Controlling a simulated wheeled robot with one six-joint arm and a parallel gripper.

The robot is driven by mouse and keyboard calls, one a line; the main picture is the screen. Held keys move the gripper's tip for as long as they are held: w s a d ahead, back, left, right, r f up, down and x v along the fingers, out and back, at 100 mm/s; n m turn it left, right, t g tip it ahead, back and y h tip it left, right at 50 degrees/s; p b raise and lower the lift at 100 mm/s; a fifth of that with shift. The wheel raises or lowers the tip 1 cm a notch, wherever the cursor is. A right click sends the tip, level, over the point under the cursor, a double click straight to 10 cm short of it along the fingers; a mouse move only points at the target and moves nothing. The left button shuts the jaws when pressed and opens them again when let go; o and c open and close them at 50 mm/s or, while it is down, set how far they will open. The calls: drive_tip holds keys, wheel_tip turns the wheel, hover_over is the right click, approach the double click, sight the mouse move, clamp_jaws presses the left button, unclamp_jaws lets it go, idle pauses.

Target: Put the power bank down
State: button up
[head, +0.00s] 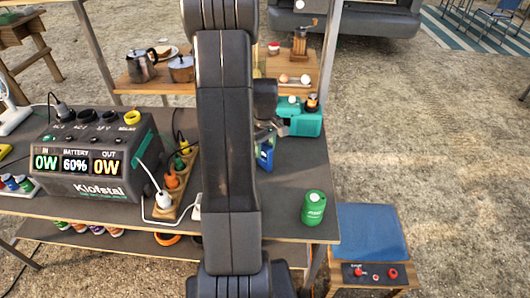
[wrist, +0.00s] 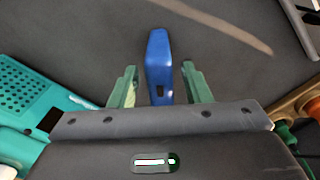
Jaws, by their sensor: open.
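The blue power bank (wrist: 158,62) is between the two green-padded fingers of my open gripper (wrist: 161,90) in the wrist view. A narrow gap shows on each side of it, so neither finger appears to touch it. It has a small dark port on its near end. In the head view the power bank (head: 265,157) shows partly beside my arm, at the dark table top (head: 290,165). My arm hides part of the gripper and the table there. I cannot tell its full contact with the table.
A teal case (head: 305,122) stands behind the power bank. A green can (head: 313,208) stands near the front right table edge. A power station (head: 95,165) and a socket strip (head: 178,185) are left of my arm. Bare table lies between can and case.

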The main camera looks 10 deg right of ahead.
wheel_tip(320, 180, up, 10)
drive_tip(key=shift+f, duration=0.15)
idle(0.3)
wheel_tip(320, 180, down, 12)
drive_tip(key=shift+r, duration=1.7)
drive_tip(key=shift+f, duration=0.1)
